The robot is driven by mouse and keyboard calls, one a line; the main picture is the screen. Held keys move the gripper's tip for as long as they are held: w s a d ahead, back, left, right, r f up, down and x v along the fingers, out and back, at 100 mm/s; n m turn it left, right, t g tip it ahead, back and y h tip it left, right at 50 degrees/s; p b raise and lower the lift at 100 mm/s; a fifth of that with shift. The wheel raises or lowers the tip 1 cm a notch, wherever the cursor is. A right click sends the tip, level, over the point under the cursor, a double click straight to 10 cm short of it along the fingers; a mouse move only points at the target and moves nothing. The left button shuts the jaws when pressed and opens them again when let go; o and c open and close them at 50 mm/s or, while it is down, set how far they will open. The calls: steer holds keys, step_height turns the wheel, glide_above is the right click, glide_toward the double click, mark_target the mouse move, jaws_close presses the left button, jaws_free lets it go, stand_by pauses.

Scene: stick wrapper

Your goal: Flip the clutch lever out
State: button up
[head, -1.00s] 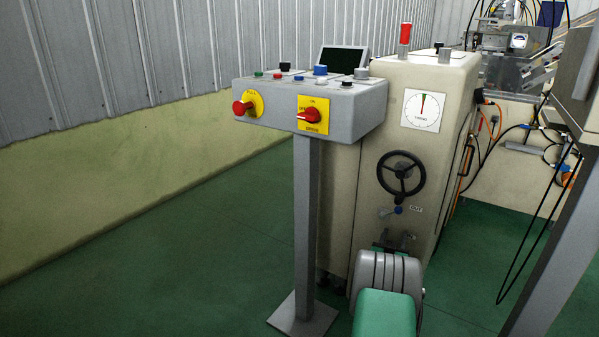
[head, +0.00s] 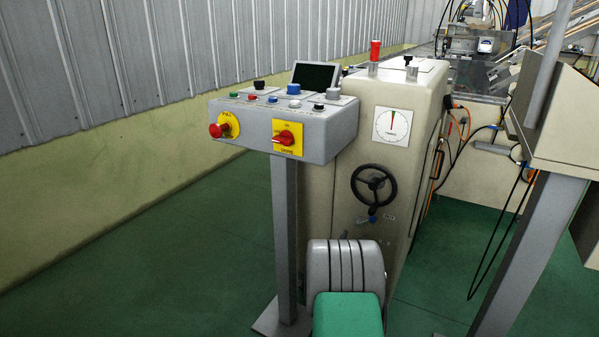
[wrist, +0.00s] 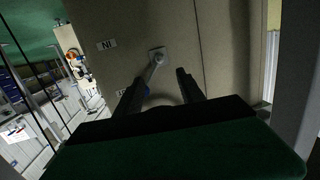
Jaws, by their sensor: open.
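The clutch lever (wrist: 153,72) is a short metal bar on the machine's beige front panel, with a round pivot on a square plate and a blue knob (wrist: 147,89) at its end. In the head view the blue knob (head: 372,219) sits just below the black handwheel, beside a small white label. In the wrist view my gripper (wrist: 161,77) is open, its two dark fingers pointing at the panel. The lever's knob end shows near the left finger; I cannot tell whether they touch. In the head view my fingers are hidden behind my arm.
The black handwheel (head: 374,186) is close above the lever. A grey control box (head: 330,140) on a post (head: 285,230) stands left of the panel. A grey support leg (head: 530,250) stands at the right. An "IN" label (wrist: 107,44) shows in the wrist view.

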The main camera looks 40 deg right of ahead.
steer(key=w+a+r+n+y+p, duration=0.1)
steer(key=w+a+r+y+p, duration=0.2)
steer(key=a+r+p, duration=0.5)
steer(key=w+a+r+n+y+p, duration=0.1)
steer(key=w+a+r+y+p, duration=0.2)
steer(key=a+r+p, duration=0.5)
steer(key=shift+a+r+n, duration=0.3)
steer(key=shift+a+r, duration=0.25)
steer(key=shift+r, duration=3.1)
steer(key=s+a+r+n+g+y+p, duration=0.1)
steer(key=s+a+r+n+y+p, duration=0.3)
steer(key=a, duration=0.6)
steer(key=s+a+r+g+y+p, duration=0.1)
steer(key=s+a+r+p, duration=0.1)
steer(key=a+r+p, duration=0.6)
steer(key=s+a+r+n+g+y+p, duration=0.2)
steer(key=s+a+n+g, duration=0.2)
steer(key=s+a, duration=0.9)
steer(key=shift+s+r+n+y+p, duration=0.35)
steer(key=shift+r+n+y, duration=0.05)
steer(key=shift+n, duration=0.1)
